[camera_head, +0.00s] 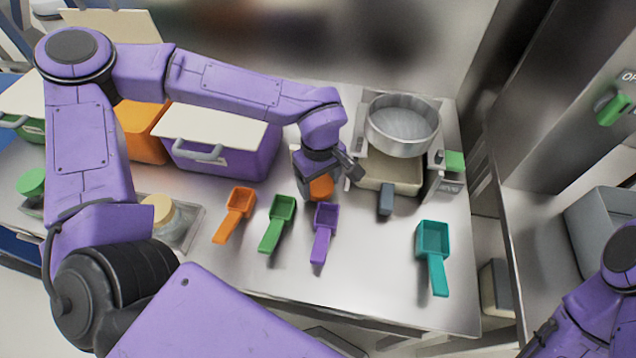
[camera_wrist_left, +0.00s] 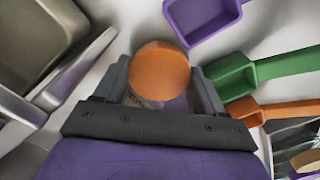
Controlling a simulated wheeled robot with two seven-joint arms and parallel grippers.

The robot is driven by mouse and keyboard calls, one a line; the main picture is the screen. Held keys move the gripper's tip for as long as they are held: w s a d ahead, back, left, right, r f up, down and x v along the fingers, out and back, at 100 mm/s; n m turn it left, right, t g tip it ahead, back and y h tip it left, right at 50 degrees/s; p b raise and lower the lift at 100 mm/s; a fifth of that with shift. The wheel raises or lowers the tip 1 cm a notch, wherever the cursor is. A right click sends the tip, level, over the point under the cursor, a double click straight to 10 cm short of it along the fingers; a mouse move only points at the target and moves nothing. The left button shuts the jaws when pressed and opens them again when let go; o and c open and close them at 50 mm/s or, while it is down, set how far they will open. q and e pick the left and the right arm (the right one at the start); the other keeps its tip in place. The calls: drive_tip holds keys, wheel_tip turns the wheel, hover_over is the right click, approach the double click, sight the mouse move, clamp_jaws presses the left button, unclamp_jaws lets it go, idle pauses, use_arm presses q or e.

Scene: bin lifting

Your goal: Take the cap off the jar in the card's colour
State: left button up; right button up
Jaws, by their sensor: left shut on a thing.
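My left gripper (camera_wrist_left: 162,88) is around a jar with an orange cap (camera_wrist_left: 162,68), between its two fingers. The cap also shows under the gripper in the head view (camera_head: 321,187). Some glass shows below the cap in the wrist view; whether the fingers press on cap or glass is unclear. A jar with a green cap (camera_head: 32,182) stands at the far left, and one with a pale yellow cap (camera_head: 158,207) stands on a metal tray, both partly behind my left arm. I cannot make out a card. My right arm is at the lower right, its fingertips unclear.
Orange (camera_head: 235,213), green (camera_head: 278,222), purple (camera_head: 324,231) and teal (camera_head: 434,252) scoops lie along the front of the metal table (camera_head: 375,275). A purple bin (camera_head: 230,155) and an orange bin (camera_head: 143,132) stand behind. A round metal pan (camera_head: 402,125) is at the back right.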

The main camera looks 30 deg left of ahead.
sight(319, 184)
use_arm(q)
drive_tip(key=shift+f, duration=0.85)
drive_tip(key=o, duration=0.9)
drive_tip(key=shift+f, duration=0.15)
wheel_tip(319, 184, up, 12)
drive_tip(key=shift+r, duration=0.2)
